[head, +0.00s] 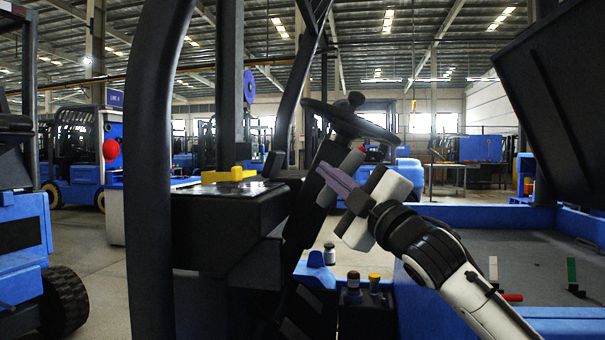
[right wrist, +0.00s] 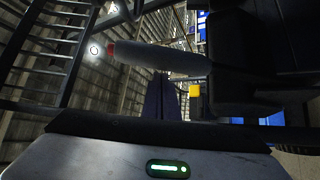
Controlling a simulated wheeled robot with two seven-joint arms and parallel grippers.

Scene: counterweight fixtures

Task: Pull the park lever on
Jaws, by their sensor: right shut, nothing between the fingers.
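My left gripper is not in view.
A black steering wheel (head: 350,119) is just above my right gripper. A dark post (head: 153,170) stands at the left. Small knobbed controls (head: 353,283) are below. A yellow block (head: 229,175) lies on the dark console. A blue-rimmed bay (head: 470,215) is at right.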

